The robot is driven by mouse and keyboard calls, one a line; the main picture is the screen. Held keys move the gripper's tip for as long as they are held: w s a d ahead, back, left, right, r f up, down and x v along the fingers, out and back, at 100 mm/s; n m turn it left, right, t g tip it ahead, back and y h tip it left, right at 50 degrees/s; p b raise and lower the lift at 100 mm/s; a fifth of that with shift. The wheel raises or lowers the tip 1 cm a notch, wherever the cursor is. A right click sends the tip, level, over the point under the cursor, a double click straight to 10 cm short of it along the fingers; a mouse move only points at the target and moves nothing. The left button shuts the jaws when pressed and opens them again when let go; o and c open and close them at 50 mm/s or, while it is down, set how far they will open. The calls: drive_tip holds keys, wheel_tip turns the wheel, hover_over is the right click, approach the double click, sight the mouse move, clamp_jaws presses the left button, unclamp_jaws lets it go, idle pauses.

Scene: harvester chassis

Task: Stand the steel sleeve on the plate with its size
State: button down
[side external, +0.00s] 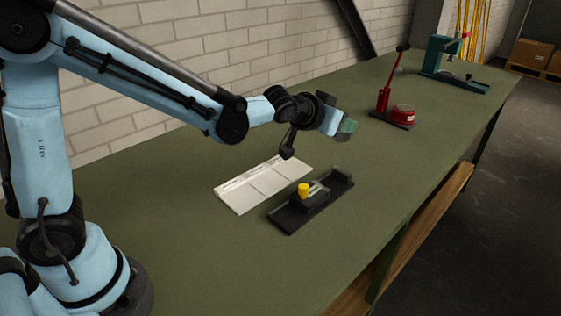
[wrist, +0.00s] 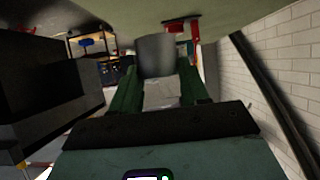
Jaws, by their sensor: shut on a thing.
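The steel sleeve (wrist: 155,55) is a plain grey cylinder in the wrist view, held between the two green fingers of my gripper (wrist: 158,82). In the side external view my gripper (side external: 347,128) is raised above the bench, beyond and to the right of the pale plate, and apart from it. I cannot make out the sleeve clearly there. The plate (side external: 262,185) lies flat on the bench and is split by thin lines into several fields. Its markings are too small to read. No part stands on it.
A black fixture (side external: 290,218) with a yellow knob (side external: 303,189) lies just right of the plate. Farther back stand a red lever press (side external: 385,100) and a teal device (side external: 440,62). A brick wall runs along the bench's far side. The green bench (side external: 170,260) is otherwise mostly clear.

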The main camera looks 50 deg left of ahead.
wheel_tip(320, 180, up, 2)
drive_tip(key=s+a+f+m+g+h, duration=0.1)
drive_tip(key=s+a+f+m+h, duration=0.4)
drive_tip(key=s+f, duration=0.15)
drive_tip(key=s+d+r+m+g+h, duration=0.2)
drive_tip(key=s+r+m+g+h, duration=0.4)
drive_tip(key=s+r+m, duration=0.15)
drive_tip(key=m, duration=0.1)
hover_over(265, 180)
drive_tip(key=shift+g, duration=0.3)
wheel_tip(265, 180, down, 13)
drive_tip(key=shift+r, duration=0.1)
drive_tip(key=shift+f, duration=2)
drive_tip(key=shift+f, duration=0.1)
